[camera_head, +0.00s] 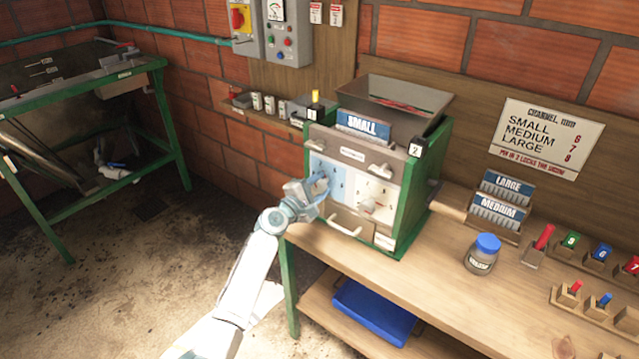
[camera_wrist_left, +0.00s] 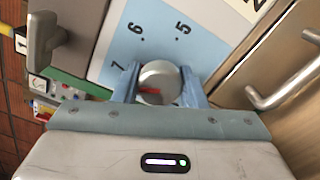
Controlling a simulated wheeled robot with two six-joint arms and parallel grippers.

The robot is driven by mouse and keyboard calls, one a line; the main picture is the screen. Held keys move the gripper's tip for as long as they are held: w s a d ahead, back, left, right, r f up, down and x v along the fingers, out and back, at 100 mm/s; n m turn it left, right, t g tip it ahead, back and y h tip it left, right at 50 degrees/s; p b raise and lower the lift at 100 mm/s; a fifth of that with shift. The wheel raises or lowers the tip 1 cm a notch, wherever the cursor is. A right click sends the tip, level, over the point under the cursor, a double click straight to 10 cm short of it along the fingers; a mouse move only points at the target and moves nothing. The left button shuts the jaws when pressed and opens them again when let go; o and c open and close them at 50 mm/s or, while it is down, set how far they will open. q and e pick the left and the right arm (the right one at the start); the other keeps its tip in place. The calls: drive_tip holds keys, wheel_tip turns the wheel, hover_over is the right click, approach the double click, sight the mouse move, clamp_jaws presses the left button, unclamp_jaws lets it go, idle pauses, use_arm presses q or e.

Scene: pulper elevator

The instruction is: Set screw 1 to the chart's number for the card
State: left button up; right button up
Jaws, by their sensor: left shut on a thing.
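The pulper (camera_head: 412,195) is a green and grey machine on the bench, with the blue SMALL card (camera_head: 362,125) on top. The wall chart (camera_head: 545,138) reads SMALL 6, MEDIUM 7, LARGE 8. My left gripper (camera_head: 322,187) is at the blue dial plate (camera_head: 338,172) on the side tagged 1. In the left wrist view its fingers close on the round grey knob of screw 1 (camera_wrist_left: 158,80). A red pointer on the knob lies toward its left side. The 5, 6 and 7 show; other numbers are hidden. My right gripper is out of view.
The white dial plate (camera_head: 376,190) with its own knob sits to the right. LARGE (camera_head: 507,187) and MEDIUM (camera_head: 496,212) cards stand on the bench. A blue-lidded jar (camera_head: 483,254) and coloured, numbered pieces stand farther right. A handle (camera_wrist_left: 285,90) is close beside the left gripper.

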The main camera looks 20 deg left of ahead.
use_arm(q)
drive_tip(key=shift+f+n, duration=0.1)
drive_tip(key=shift+n, duration=0.5)
drive_tip(key=o, duration=1)
drive_tip(key=b+v, duration=0.1)
drive_tip(key=v, duration=0.9)
drive_tip(key=shift+s, duration=0.4)
drive_tip(key=shift+a, duration=0.2)
